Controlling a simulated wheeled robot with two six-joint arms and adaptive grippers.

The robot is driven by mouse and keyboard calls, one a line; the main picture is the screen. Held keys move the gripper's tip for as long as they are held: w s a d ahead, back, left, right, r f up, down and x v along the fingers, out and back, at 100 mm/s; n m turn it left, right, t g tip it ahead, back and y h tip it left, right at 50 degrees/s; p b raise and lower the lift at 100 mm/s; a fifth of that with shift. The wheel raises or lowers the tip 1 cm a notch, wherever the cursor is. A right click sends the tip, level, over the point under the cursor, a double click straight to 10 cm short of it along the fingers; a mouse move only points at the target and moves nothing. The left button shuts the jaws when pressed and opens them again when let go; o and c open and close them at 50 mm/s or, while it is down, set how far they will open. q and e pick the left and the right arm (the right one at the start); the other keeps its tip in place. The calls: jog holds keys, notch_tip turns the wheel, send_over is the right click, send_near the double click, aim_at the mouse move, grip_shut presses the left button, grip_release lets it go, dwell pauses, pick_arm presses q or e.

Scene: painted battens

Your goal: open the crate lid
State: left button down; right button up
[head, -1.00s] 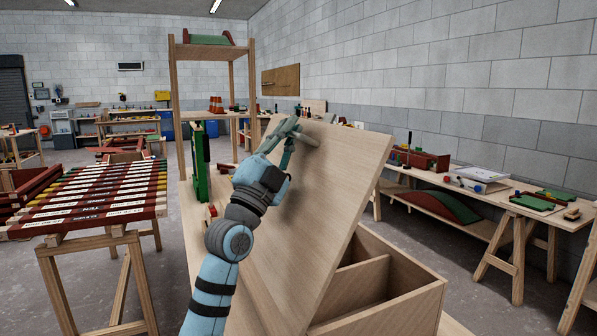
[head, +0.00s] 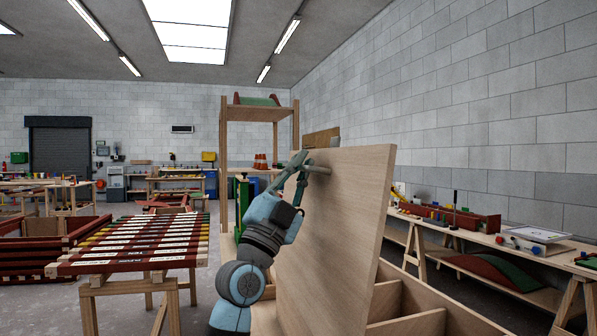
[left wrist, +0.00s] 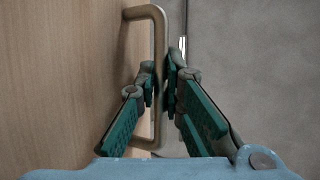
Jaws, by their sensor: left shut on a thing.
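The crate lid (head: 345,215) is a light wooden panel standing steeply raised over the crate (head: 412,325). The crate's open inside and wooden dividers show to the right of the lid. My left gripper (head: 305,168) is at the upper left part of the lid. In the left wrist view its two green-padded fingers (left wrist: 160,88) are shut on the handle (left wrist: 159,30), a metal bar on the lid's face (left wrist: 65,80). In the head view the gripper hides part of the handle. My right gripper is not in view.
A rack of painted battens (head: 140,240) on trestles stands to the left. A workbench (head: 480,232) with toys runs along the right wall. A tall wooden shelf (head: 262,112) stands behind the lid. Some floor is free between the crate and the bench.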

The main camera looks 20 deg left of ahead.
pick_arm(q)
jog(key=c, duration=2)
grip_release()
jog(key=shift+o, duration=0.2)
jog(key=shift+y, duration=0.3)
jog(key=v, duration=1.2)
